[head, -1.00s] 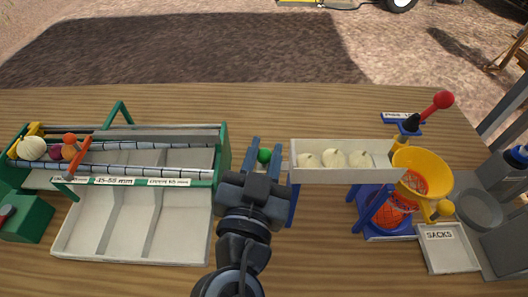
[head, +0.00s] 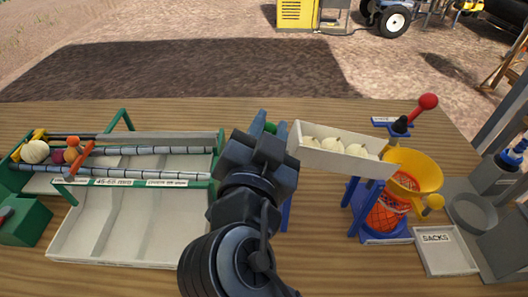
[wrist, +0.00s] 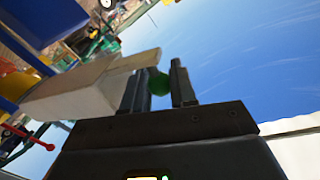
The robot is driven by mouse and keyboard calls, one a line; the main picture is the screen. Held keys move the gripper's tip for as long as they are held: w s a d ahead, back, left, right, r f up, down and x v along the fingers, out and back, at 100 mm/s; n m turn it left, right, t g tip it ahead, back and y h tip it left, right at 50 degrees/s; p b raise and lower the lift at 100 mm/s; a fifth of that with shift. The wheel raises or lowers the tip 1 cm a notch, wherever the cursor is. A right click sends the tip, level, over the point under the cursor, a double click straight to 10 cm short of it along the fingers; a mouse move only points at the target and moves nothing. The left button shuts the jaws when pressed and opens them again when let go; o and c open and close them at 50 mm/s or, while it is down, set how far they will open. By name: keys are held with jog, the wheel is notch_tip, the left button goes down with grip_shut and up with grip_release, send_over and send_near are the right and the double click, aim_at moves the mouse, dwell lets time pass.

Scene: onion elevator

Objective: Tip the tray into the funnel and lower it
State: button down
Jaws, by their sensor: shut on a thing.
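The white tray (head: 338,160) is tilted, its left end raised and its right end lower, at the rim of the yellow funnel (head: 425,172). Three pale onions (head: 331,143) are inside the tray. My gripper (head: 268,134) is shut on the green knob (head: 271,127) at the tray's left end. The wrist view shows the knob (wrist: 158,82) between the two fingers, with the tray (wrist: 75,100) beside it. My arm hides part of the tray's support. An orange net sack (head: 385,214) hangs under the funnel in a blue stand.
A green sorting rack (head: 214,196) with rollers and white bins (head: 130,232) stands at left, holding several onions. A red-knobbed lever (head: 428,101) stands behind the funnel. A tray labelled SACKS (head: 440,258) and grey fixtures are at right. The table's back middle is clear.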

aim_at(289, 148)
jog(key=d+r+m, duration=0.1)
jog(key=d+r+m+b, duration=0.1)
jog(key=r, duration=0.1)
jog(key=shift+r, duration=0.25)
jog(key=shift+s+d+r+m+g+y, duration=0.1)
jog(key=shift+d+r+m+g+y, duration=0.2)
jog(key=shift+d+r+m, duration=0.45)
jog(key=shift+r, duration=0.1)
jog(key=c, duration=1.2)
grip_release()
jog(key=shift+c, duration=0.2)
jog(key=shift+s+a, duration=0.1)
jog(key=b+v, duration=0.2)
jog(key=v, duration=0.5)
jog(key=shift+s, duration=0.3)
